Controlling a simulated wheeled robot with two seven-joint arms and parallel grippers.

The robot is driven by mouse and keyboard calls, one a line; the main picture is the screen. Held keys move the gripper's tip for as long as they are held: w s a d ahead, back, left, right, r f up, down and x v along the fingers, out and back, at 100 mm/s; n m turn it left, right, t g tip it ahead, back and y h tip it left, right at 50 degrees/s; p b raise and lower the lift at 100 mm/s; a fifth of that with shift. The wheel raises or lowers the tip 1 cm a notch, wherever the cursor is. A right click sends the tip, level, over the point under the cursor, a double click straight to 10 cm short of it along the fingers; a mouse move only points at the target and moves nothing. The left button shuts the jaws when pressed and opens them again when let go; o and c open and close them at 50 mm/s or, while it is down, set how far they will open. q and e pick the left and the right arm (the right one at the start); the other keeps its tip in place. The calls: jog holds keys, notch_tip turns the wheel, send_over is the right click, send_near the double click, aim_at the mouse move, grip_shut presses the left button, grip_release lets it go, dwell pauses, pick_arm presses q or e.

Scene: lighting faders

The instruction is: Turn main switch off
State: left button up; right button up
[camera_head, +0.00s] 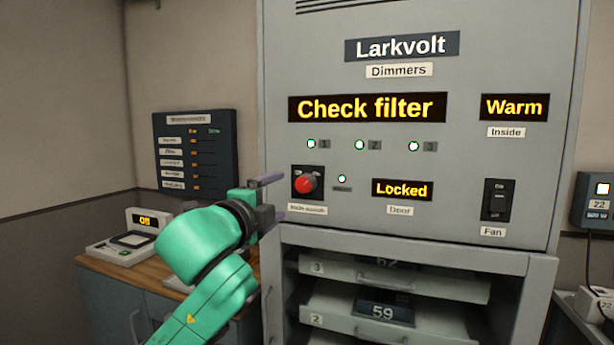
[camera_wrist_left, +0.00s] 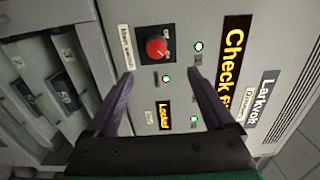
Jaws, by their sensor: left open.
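The main switch (camera_head: 306,184) is a red rotary knob on a black square plate, low on the left of the grey Larkvolt cabinet front. A small label reading "Main switch" sits below it. In the left wrist view the red knob (camera_wrist_left: 157,49) shows beyond the fingertips, roughly between their lines, with nothing touching it. I cannot tell which mark its pointer faces. My left gripper (camera_head: 271,197) is open and empty, just left of the switch and apart from it. Its two purple-grey fingers (camera_wrist_left: 160,76) are spread. My right gripper is not in view.
The cabinet (camera_head: 460,60) shows "Check filter", "Warm" and "Locked" displays (camera_head: 402,189), lit green lamps and a black fan switch (camera_head: 498,200). Below are open shelves with numbered modules (camera_head: 385,312). A wooden counter (camera_head: 125,270) with a small device reading "Off" (camera_head: 147,220) stands left.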

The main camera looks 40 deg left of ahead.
aim_at(303, 185)
pick_arm(q)
jog(key=p+x, duration=0.2)
jog(key=x, duration=0.5)
jog(key=p+x, duration=0.3)
jog(key=x, duration=0.4)
jog(key=shift+w+a+f+p, duration=0.15)
jog(key=shift+w+f+p, duration=0.1)
jog(key=shift+w+p, duration=0.1)
jog(key=shift+w+f, duration=0.1)
jog(key=c, duration=1.4)
